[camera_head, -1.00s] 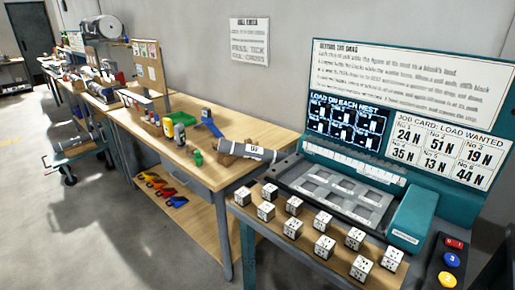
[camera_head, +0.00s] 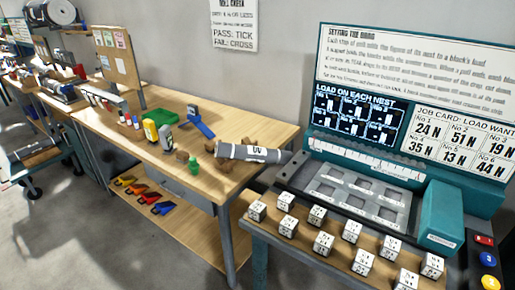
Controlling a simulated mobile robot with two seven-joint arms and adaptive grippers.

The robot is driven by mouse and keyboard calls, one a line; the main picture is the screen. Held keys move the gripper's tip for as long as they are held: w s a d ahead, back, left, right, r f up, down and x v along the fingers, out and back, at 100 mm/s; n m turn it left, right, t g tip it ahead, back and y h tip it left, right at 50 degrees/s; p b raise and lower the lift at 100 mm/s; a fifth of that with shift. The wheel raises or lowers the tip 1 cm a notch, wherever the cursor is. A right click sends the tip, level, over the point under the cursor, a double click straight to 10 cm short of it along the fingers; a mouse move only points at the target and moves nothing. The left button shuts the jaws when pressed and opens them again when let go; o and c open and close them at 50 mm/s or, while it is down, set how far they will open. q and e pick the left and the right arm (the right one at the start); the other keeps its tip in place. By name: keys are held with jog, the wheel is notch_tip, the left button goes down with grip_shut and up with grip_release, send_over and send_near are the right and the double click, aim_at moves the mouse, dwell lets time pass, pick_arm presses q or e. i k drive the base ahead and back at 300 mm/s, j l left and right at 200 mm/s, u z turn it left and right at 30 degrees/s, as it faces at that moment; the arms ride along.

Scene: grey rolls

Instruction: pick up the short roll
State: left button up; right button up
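A grey roll (camera_head: 252,153) with a dark marking and pale end bands lies on brown supports at the right end of the wooden bench (camera_head: 150,122). Another grey roll (camera_head: 33,151) lies on the blue-green cart at the left edge. A smaller-looking grey roll (camera_head: 66,91) lies on the far bench, partly hidden among other items. A thick roll (camera_head: 52,12) sits high at the upper left. I cannot tell by sight which one is the short roll. Neither gripper is in view.
A teal console (camera_head: 440,215) with a nest tray, screen and job card stands at right, with several white blocks (camera_head: 320,215) before it. Bottles (camera_head: 150,130), a blue stand (camera_head: 200,122) and a pegboard (camera_head: 116,57) stand on the bench. Grey floor is open at lower left.

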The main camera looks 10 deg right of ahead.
aim_at(223, 150)
jog(key=i+j+z, duration=0.2)
jog(key=i+j, duration=0.15)
jog(key=i+j+z, duration=0.25)
jog(key=j, duration=0.35)
jog(key=i, duration=0.05)
